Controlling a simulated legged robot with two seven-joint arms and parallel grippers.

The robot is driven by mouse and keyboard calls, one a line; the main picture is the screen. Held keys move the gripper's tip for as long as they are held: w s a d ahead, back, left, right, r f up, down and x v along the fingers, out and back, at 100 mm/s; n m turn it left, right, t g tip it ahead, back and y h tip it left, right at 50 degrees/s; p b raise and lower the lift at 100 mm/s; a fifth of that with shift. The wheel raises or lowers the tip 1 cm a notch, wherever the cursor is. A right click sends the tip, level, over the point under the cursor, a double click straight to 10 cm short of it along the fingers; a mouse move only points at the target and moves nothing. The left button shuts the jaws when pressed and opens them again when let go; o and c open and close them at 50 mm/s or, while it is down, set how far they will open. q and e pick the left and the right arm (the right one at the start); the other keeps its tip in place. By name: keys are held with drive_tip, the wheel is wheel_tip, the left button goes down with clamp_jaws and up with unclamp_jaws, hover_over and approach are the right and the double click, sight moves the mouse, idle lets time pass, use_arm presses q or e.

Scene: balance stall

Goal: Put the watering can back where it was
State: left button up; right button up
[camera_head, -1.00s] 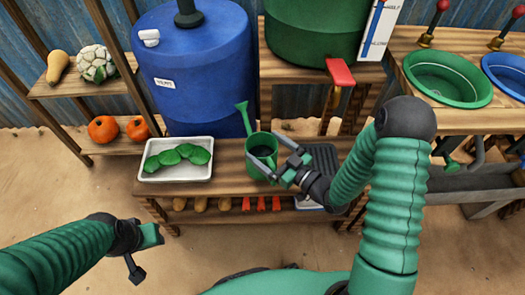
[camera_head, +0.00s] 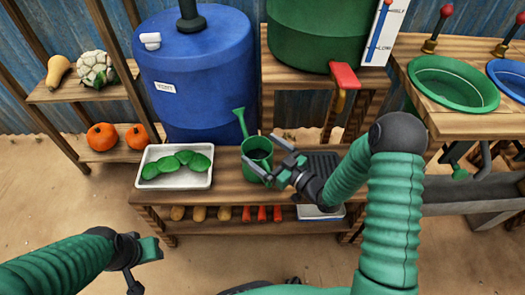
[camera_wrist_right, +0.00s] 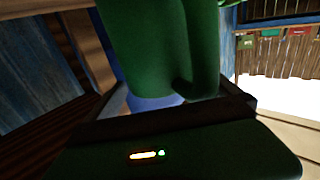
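The green watering can (camera_head: 258,150) stands upright on the wooden bench, between the white tray and the dark ribbed mat, its spout pointing up and left. My right gripper (camera_head: 262,154) is at the can, its two fingers spread apart on either side of the can's body. In the right wrist view the green can (camera_wrist_right: 160,45) fills the space between the fingers; firm contact is not clear. My left gripper (camera_head: 146,266) hangs low at the left, away from the bench, with nothing visible in it; its fingers are not clear.
The white tray (camera_head: 144,178) with green leaves stands left of the can. The blue barrel (camera_head: 195,75) and green tank (camera_head: 315,35) stand behind. A dark ribbed mat (camera_head: 323,162) lies to the right. Carrots and other vegetables (camera_head: 262,213) lie on the shelf below.

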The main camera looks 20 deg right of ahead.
drive_tip(key=shift+s+d, duration=0.1)
drive_tip(key=shift+d, duration=0.1)
drive_tip(key=p+v, duration=0.3)
drive_tip(key=v, duration=0.8)
drive_tip(key=shift+s+p, duration=0.3)
drive_tip(key=shift+s, duration=0.05)
drive_tip(key=shift+r, duration=0.1)
